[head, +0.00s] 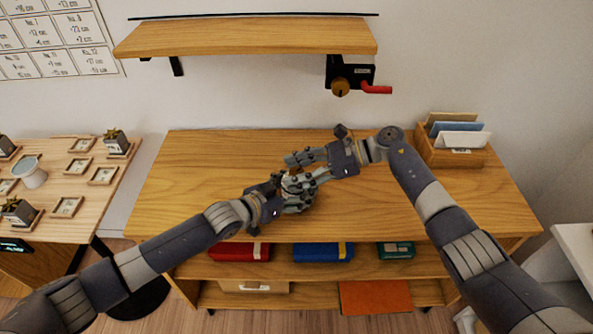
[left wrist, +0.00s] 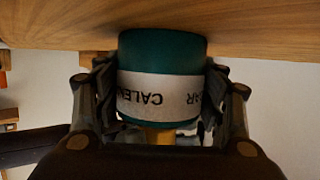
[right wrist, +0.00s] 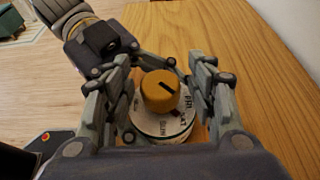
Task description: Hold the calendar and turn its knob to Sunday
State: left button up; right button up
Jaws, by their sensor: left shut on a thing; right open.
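The calendar (left wrist: 163,55) is a teal cylinder with a white label band reading CALENDAR, upside down in the left wrist view. My left gripper (head: 290,194) is shut on its sides; the left wrist view shows a finger at each side. In the right wrist view the calendar's orange knob (right wrist: 160,91) sits on a white day dial (right wrist: 165,126). The knob's black mark points to the lower right, roughly toward FRI; some day names are hidden or unclear. My right gripper (head: 298,170) is open, its fingers on either side of the knob with gaps. The grippers mostly hide the calendar in the head view.
The grippers are over a wooden table (head: 200,155). A letter holder (head: 455,155) stands at its back right. A wall shelf (head: 250,37) with a red-handled crank device (head: 350,76) is above. Red (head: 240,251) and blue (head: 322,252) items lie on the lower shelf.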

jog(key=shift+c, duration=0.3)
jog(key=c, duration=1)
jog(key=shift+f+m+t, duration=0.1)
jog(key=shift+m+t, duration=0.3)
jog(key=shift+t, duration=0.1)
jog(key=shift+d+m+t, duration=0.1)
jog(key=shift+m+t, duration=0.4)
pick_arm(q)
jog(key=shift+s, duration=0.1)
pick_arm(e)
jog(key=m+t+h, duration=0.1)
jog(key=m+t, duration=0.2)
jog(key=t, duration=0.1)
jog(key=shift+m, duration=0.3)
jog(key=shift+s+f+m+t+h, duration=0.1)
jog(key=shift+s+m+t+h, duration=0.05)
jog(key=shift+m+t+h, duration=1.2)
jog(key=shift+m+t, duration=0.45)
jog(key=shift+m, duration=0.1)
